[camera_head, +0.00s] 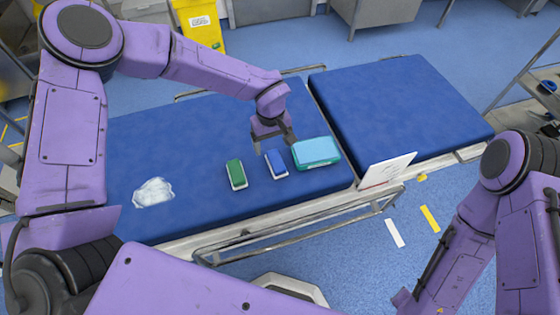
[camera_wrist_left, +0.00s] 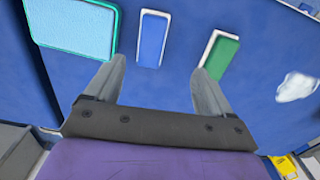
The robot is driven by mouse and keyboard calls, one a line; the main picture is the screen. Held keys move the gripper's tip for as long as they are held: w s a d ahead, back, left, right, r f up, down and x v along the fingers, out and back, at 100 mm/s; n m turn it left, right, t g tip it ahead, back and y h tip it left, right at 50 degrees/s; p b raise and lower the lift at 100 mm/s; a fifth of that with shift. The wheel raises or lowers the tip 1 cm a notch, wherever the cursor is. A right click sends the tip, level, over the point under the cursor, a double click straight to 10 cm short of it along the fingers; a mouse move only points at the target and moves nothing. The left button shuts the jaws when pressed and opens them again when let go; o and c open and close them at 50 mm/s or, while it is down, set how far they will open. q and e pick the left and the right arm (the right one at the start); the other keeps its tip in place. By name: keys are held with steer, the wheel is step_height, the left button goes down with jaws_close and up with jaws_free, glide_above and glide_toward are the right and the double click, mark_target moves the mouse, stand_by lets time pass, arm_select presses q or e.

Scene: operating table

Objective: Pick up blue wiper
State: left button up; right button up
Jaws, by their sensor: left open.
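The blue wiper (camera_head: 276,163) is a small blue block with a white base, lying on the blue operating table (camera_head: 200,130). In the head view my left gripper (camera_head: 274,142) hangs just behind it, fingers pointing down. In the left wrist view the blue wiper (camera_wrist_left: 152,40) lies ahead of the open, empty fingers (camera_wrist_left: 158,85), roughly between their lines. I see no contact with it. My right arm (camera_head: 480,230) shows at the lower right, but its fingers are not in view.
A green wiper (camera_head: 236,173) lies left of the blue one. A teal box (camera_head: 316,152) lies close on its right. A crumpled white cloth (camera_head: 153,192) is farther left. A white card (camera_head: 388,170) and a metal side rail (camera_head: 300,222) edge the table.

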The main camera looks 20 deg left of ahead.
mark_target(277, 160)
arm_select(q)
steer(key=f, duration=0.4)
steer(key=w+f, duration=0.1)
steer(key=f, duration=0.6)
steer(key=shift+w+d+f, duration=0.3)
steer(key=c, duration=1.1)
steer(key=shift+c, duration=0.2)
steer(key=shift+r, duration=0.5)
steer(key=s+r, duration=0.1)
steer(key=r, duration=0.1)
steer(key=s+d+r, duration=0.1)
steer(key=r, duration=0.2)
steer(key=s+r, duration=0.2)
steer(key=shift+d+r, duration=0.25)
steer(key=shift+d, duration=0.15)
steer(key=s+d+r, duration=0.3)
steer(key=s+r, duration=0.1)
steer(key=s, duration=0.5)
steer(key=shift+d+r, duration=0.35)
